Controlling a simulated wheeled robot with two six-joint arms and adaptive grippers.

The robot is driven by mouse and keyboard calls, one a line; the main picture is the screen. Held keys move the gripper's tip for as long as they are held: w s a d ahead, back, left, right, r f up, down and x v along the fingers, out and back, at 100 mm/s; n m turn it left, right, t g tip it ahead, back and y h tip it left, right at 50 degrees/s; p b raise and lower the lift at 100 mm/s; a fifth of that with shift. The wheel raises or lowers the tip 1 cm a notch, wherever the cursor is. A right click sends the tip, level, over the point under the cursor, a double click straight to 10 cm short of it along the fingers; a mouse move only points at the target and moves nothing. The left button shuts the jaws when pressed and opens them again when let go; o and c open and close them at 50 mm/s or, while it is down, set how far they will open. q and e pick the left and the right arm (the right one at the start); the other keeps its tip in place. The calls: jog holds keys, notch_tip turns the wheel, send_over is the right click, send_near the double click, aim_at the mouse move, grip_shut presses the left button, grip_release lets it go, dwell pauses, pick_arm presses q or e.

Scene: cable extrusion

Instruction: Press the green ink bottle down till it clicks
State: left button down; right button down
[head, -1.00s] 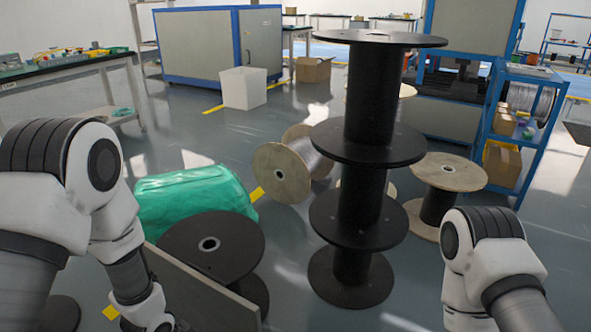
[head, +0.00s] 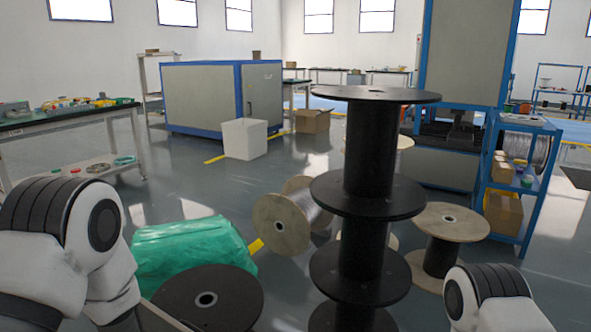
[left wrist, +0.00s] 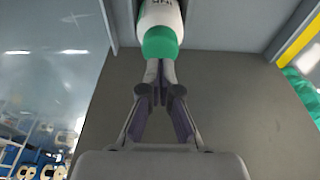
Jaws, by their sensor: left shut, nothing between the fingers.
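The green ink bottle (left wrist: 160,28) shows at the top of the left wrist view. It has a white body with dark lettering and a green end nearest my gripper. Its far end is cut off by the frame. My left gripper (left wrist: 160,66) is shut and empty, its fingertips at the bottle's green end. I cannot tell whether they touch it. The bottle is not seen in the head view, where my left arm comes in at the lower left with its gripper out of frame. My right gripper is also out of frame; only part of that arm shows.
Grey panels (left wrist: 230,100) surround the bottle. In the head view, a tall stack of black spools (head: 370,150) stands between my arms. A green wrapped bundle (head: 190,250) and a black spool (head: 180,295) lie near my left arm. Wooden spools (head: 283,226) are behind.

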pick_arm(q)
jog(key=shift+f+b, duration=1.05)
jog(key=shift+f, duration=0.3)
dwell(0.6)
notch_tip(320, 180, up, 8)
jog(key=p, duration=0.8)
jog(key=shift+p, duration=0.3)
dwell(0.7)
